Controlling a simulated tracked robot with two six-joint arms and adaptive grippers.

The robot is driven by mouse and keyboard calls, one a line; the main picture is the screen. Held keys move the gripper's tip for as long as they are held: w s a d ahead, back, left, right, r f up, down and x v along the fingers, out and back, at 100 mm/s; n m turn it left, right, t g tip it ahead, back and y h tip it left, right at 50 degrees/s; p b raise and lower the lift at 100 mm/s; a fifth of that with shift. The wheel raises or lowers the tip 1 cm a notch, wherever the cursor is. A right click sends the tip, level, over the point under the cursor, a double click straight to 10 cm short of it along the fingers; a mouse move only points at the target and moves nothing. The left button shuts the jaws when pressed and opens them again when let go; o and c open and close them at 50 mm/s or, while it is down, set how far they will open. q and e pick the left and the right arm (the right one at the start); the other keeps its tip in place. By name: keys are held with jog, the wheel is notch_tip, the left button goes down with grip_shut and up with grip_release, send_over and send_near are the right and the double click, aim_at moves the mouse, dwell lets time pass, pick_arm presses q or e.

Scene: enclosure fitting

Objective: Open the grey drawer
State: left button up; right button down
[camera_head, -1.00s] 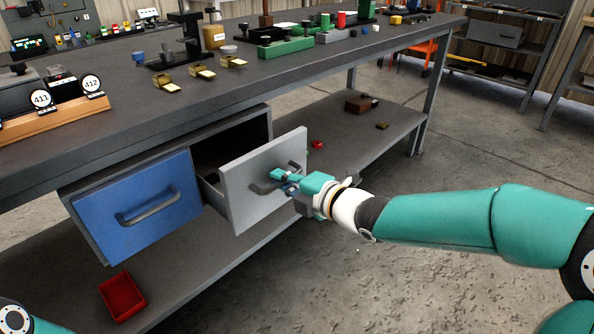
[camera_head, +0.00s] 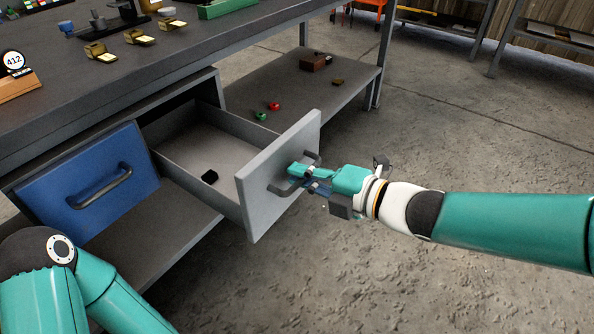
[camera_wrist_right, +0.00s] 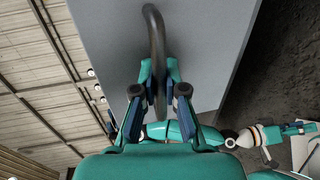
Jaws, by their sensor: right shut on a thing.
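The grey drawer (camera_head: 283,178) stands well out from its cabinet under the workbench, and its inside shows. My right gripper (camera_head: 302,178) is shut on the dark bar handle (camera_head: 281,190) of the grey drawer. In the right wrist view the handle (camera_wrist_right: 154,45) runs between the two fingers of the gripper (camera_wrist_right: 160,95). My left arm shows at the lower left, but its gripper is out of the picture in the head view.
The blue drawer (camera_head: 88,185) beside it is closed. The workbench top (camera_head: 150,75) holds several small brass-coloured parts (camera_head: 140,37). A lower shelf (camera_head: 290,90) carries red and green pieces and a brown block (camera_head: 314,62). The floor in front is clear.

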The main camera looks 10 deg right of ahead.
jog(key=shift+s+a+f, duration=0.1)
jog(key=shift+s+a, duration=0.1)
jog(key=c, duration=1.2)
grip_release()
jog(key=shift+w+d, duration=0.1)
jog(key=v, duration=1.2)
